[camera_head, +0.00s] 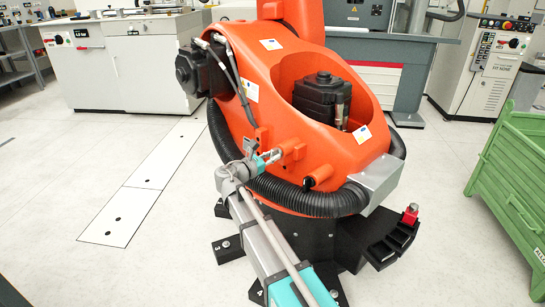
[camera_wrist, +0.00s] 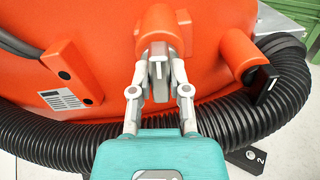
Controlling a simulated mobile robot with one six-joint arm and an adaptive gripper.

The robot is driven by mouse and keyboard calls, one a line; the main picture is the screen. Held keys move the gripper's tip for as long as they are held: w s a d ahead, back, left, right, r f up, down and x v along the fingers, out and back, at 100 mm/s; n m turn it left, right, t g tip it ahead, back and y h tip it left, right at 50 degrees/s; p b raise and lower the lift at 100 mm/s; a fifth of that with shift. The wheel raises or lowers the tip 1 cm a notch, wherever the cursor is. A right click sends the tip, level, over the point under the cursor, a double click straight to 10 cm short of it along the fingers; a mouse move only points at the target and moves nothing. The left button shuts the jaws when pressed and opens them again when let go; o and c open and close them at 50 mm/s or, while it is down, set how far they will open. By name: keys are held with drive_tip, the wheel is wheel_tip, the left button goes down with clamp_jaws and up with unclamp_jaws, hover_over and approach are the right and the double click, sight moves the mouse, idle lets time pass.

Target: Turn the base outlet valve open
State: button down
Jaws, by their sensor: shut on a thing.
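An orange valve body (camera_wrist: 160,22) juts from the large orange robot base (camera_head: 330,150), with a grey upright handle (camera_wrist: 158,62) at its front. I take this to be the outlet valve. My gripper (camera_wrist: 158,72) is shut on the handle, one finger on each side, and the fingertips hide part of it. In the head view my gripper (camera_head: 278,155) reaches the valve body (camera_head: 294,149) from the left; the handle is too small to make out there. The handle looks close to upright in the wrist view.
A second orange stub with a dark handle (camera_wrist: 266,88) stands to the right, and an orange block (camera_wrist: 72,70) to the left. A thick black corrugated hose (camera_wrist: 235,125) runs just below. A green crate (camera_head: 510,180) stands at the right; the floor at left is clear.

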drive_tip(key=c, duration=0.6)
unclamp_jaws()
drive_tip(key=shift+w+d+r, duration=0.1)
drive_tip(key=shift+w+d, duration=0.1)
drive_tip(key=shift+w, duration=0.2)
drive_tip(key=shift+s, duration=0.1)
drive_tip(key=shift+s+a, duration=0.1)
drive_tip(key=shift+s, duration=0.05)
drive_tip(key=shift+s+a, duration=0.4)
drive_tip(key=shift+s, duration=0.1)
drive_tip(key=v, duration=1)
drive_tip(key=shift+a, duration=0.25)
drive_tip(key=shift+s, duration=0.25)
